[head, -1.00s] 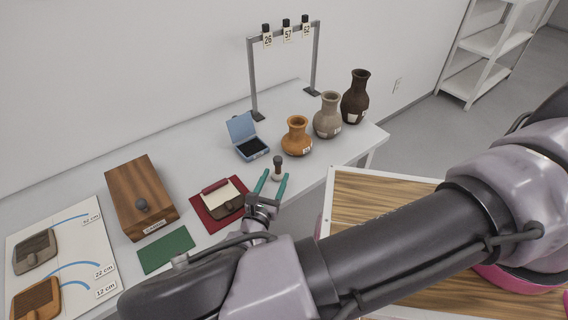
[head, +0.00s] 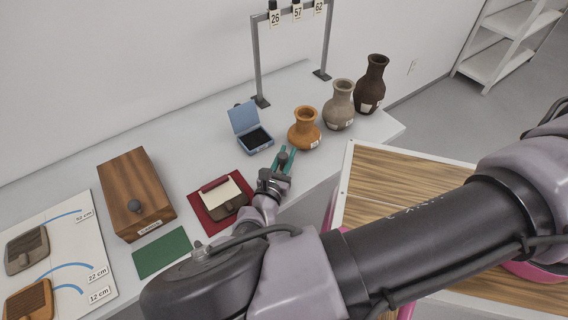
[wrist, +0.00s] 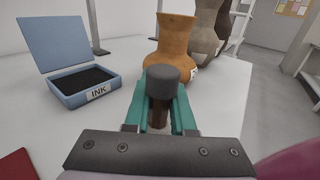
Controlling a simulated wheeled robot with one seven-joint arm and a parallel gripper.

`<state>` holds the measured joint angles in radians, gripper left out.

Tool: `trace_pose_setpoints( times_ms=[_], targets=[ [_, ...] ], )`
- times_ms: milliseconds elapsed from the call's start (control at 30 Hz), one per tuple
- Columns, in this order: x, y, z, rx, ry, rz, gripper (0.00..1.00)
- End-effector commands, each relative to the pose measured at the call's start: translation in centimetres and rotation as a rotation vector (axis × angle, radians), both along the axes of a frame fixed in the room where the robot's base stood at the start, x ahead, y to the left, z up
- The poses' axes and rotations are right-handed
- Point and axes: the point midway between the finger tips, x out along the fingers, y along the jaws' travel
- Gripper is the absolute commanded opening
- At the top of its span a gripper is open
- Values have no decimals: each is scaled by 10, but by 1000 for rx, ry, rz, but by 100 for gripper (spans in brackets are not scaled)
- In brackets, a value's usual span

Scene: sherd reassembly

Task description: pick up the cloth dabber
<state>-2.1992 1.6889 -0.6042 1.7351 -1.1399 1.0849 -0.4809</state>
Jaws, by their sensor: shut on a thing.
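The cloth dabber (head: 283,158) is a small upright tool with a dark grey rounded top. It also shows in the wrist view (wrist: 161,82), with a brown shaft below the top. My gripper (head: 281,163) has its two green fingers shut on the dabber's shaft, one on each side. The fingers show in the wrist view (wrist: 160,112) close around it. The dabber's lower end is hidden behind the gripper, so I cannot tell whether it touches the table.
A blue open ink box (head: 257,138) stands just behind and left. An orange vase (head: 304,131), a grey vase (head: 340,108) and a dark vase (head: 371,86) stand behind right. A wooden box (head: 135,190) and a red mat (head: 196,202) lie left.

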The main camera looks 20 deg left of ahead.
Motion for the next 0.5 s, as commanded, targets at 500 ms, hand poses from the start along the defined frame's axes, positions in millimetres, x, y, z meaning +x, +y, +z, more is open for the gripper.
trace_pose_setpoints(
  times_ms=[500],
  targets=[
    [0,1,18,3,-1,-1,0]
  ],
)
